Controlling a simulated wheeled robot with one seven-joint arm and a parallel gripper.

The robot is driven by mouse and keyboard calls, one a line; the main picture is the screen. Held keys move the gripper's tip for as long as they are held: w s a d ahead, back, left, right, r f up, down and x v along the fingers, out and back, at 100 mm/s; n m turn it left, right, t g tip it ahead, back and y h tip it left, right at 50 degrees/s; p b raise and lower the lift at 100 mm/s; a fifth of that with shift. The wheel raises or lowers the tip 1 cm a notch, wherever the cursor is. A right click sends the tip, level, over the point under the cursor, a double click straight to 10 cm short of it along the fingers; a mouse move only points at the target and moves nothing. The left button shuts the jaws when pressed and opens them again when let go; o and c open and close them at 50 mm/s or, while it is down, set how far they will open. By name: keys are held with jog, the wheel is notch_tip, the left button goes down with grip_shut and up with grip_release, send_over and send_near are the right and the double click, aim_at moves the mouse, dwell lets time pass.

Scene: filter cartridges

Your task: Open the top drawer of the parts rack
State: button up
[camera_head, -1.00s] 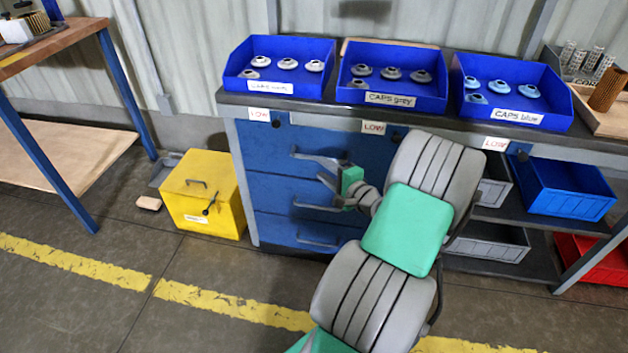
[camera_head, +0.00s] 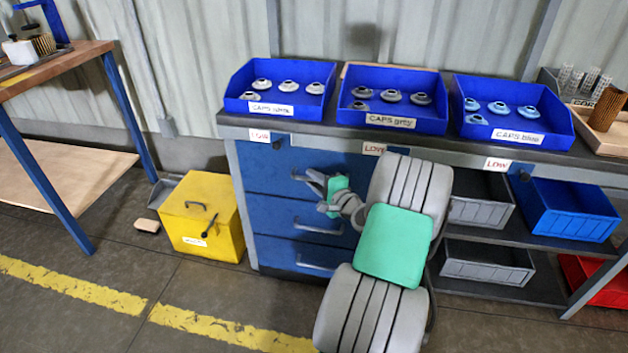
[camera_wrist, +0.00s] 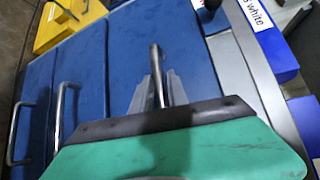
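The parts rack is a blue cabinet with three drawers under the worktop. The top drawer (camera_head: 270,168) looks flush with the drawers below. Its bar handle (camera_wrist: 154,62) runs up between my gripper's fingers in the wrist view. My gripper (camera_head: 309,181) is at this handle, and its grey fingers (camera_wrist: 157,88) lie close against both sides of the bar. They look shut on it. The fingertips are partly hidden behind the bar. The middle drawer handle (camera_head: 316,226) and bottom drawer handle (camera_head: 314,267) are free.
Blue cap bins (camera_head: 262,108) stand on the worktop above. A yellow box (camera_head: 187,220) stands on the floor left of the rack. Grey bins (camera_head: 480,208) and a blue bin (camera_head: 570,218) sit on shelves to the right. The floor in front is mostly clear.

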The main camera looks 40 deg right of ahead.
grip_shut()
dwell(1.0)
